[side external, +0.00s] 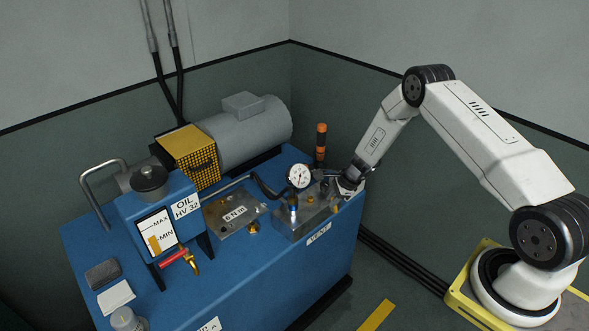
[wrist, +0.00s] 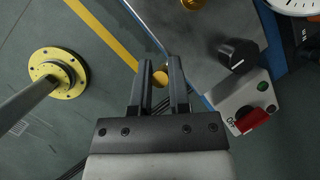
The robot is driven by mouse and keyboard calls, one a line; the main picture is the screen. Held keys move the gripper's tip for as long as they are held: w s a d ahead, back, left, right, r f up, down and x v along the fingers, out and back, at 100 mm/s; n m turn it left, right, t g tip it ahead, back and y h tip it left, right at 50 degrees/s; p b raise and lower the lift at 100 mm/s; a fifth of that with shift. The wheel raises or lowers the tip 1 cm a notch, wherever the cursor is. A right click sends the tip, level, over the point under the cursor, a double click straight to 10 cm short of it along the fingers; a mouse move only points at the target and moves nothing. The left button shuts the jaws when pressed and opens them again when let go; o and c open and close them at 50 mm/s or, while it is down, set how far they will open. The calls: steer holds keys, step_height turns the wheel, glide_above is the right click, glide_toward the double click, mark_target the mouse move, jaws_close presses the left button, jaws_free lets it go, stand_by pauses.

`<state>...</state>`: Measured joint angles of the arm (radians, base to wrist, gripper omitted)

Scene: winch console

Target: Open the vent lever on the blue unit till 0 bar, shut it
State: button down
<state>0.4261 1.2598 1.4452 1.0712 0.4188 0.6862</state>
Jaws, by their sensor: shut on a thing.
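The blue unit (side external: 300,280) carries a metal block (side external: 305,218) at its right end, with a small label (side external: 318,234) on the front below. A white-faced pressure gauge (side external: 299,177) stands over the block; its reading is too small to tell. My gripper (side external: 344,187) is down at the block's right end. In the wrist view my gripper (wrist: 160,68) is shut on a brass-coloured round piece (wrist: 160,78) between its fingers, seemingly the end of the vent lever. The rest of the lever is hidden, so its angle cannot be told.
An oil tank (side external: 160,215) with a red-handled tap (side external: 173,258) stands left.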

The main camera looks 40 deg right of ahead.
steer(key=shift+a, duration=0.15)
stand_by(0.7)
steer(key=shift+a+f+h, duration=0.25)
steer(key=shift+a+h, duration=0.2)
steer(key=shift+h, duration=0.35)
steer(key=shift+a+f+n+h, duration=0.15)
steer(key=shift+a+f+h, duration=0.15)
steer(key=shift+h, duration=0.35)
steer(key=shift+a+f+n+h, duration=0.2)
steer(key=shift+a+h, duration=0.2)
steer(key=shift+h, duration=0.25)
steer(key=c, duration=0.6)
jaws_free()
steer(key=shift+r, duration=0.15)
steer(key=shift+v, duration=3.75)
